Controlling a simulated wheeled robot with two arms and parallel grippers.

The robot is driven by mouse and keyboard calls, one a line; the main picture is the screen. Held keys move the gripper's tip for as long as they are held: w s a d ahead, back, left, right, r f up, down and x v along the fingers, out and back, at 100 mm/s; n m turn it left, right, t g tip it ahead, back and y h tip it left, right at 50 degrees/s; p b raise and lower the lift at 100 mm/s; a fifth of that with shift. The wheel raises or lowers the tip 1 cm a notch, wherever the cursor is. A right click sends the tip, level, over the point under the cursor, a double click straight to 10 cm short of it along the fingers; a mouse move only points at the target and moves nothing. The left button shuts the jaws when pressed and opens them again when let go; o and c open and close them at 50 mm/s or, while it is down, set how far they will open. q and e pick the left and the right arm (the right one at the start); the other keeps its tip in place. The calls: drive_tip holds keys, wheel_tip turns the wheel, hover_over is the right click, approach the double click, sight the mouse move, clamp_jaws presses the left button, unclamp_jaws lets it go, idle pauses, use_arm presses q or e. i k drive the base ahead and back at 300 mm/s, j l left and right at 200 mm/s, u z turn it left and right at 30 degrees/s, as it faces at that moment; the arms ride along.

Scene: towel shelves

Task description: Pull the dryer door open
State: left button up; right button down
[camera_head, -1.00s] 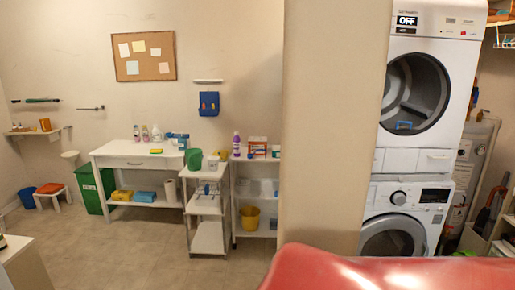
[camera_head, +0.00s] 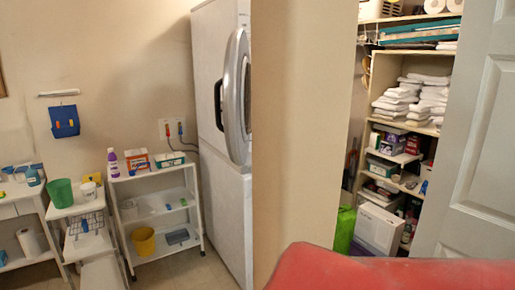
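The dryer (camera_head: 212,55) is the upper white machine of a stack left of the beige wall edge. I see it steeply from the side, with its front largely hidden. Its round, chrome-rimmed door (camera_head: 236,98) shows nearly edge-on and stands out past the side panel. A dark handle-like strip (camera_head: 219,105) is at the door's left edge. I cannot tell how far the door is open. The lower machine (camera_head: 219,205) shows only its white side. Neither of my grippers is in view, and nothing visible touches the door.
The beige wall edge (camera_head: 300,130) stands close, just right of the stack. A white shelf cart (camera_head: 160,217) stands left of the stack. To the right is a towel shelf (camera_head: 412,53) beside a grey panelled door (camera_head: 483,160). A red part of mine fills the bottom right.

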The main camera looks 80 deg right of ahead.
sight(236, 82)
drive_tip(key=i+l+z, duration=0.15)
drive_tip(key=z, duration=0.3)
drive_tip(key=i+z, duration=0.6)
drive_tip(key=z, duration=0.3)
drive_tip(key=i+j+z, duration=0.1)
drive_tip(key=i+z, duration=0.15)
drive_tip(key=z, duration=0.2)
